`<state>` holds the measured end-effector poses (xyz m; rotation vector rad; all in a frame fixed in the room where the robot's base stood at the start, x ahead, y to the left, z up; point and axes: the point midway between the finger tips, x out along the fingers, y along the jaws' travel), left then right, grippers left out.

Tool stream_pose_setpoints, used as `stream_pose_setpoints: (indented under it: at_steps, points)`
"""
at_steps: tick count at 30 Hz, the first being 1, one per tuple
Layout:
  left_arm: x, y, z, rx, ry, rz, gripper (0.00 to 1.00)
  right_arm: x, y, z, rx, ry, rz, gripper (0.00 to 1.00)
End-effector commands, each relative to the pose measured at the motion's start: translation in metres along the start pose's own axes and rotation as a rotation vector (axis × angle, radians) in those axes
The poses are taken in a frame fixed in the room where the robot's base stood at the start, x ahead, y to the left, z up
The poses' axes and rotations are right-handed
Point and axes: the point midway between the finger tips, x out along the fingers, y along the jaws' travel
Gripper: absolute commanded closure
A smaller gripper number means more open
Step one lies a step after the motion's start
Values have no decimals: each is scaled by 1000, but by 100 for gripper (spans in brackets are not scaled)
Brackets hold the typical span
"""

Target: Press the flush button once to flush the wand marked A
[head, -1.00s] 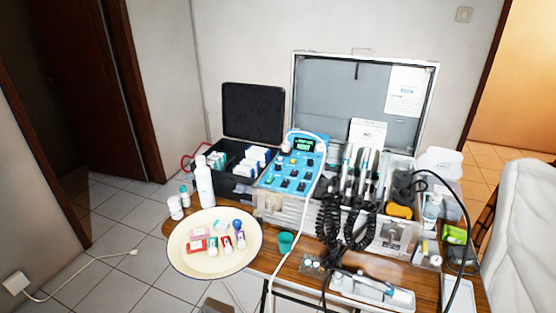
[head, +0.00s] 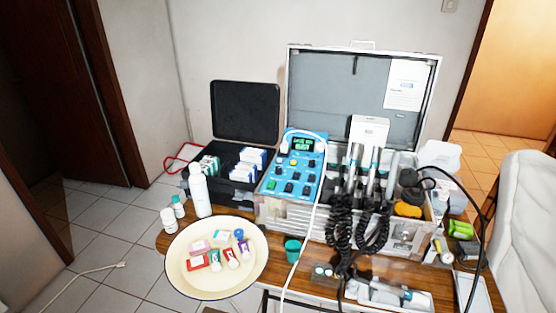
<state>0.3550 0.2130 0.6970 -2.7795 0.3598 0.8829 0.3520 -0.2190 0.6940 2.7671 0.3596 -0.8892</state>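The blue control panel (head: 292,178) sits in the open dental case, with a small lit green display (head: 302,145) at its top and several dark, green and yellow buttons or knobs below. Which one is the flush button is too small to tell. Several wands (head: 374,172) stand upright in holders right of the panel, with black coiled cords (head: 341,220) hanging in front. No letter A can be read on any wand. A white hose crosses the panel's right edge. Neither of my grippers is in view.
A cream round tray (head: 184,283) with small tubes and boxes is at the front left. A white bottle (head: 200,192), a teal cup (head: 292,249) and a handpiece tray (head: 395,297) stand around the case. A black case (head: 245,112) stands open behind left.

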Motion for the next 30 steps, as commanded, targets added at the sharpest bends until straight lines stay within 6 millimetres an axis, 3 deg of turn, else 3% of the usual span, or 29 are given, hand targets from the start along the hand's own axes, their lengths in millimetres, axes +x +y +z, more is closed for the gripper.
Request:
stream_pose_setpoints:
  at_steps: [11,15,30]
  points:
    - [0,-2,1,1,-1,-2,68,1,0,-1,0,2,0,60]
    - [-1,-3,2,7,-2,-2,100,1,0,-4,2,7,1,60]
    - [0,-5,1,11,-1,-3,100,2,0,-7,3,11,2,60]
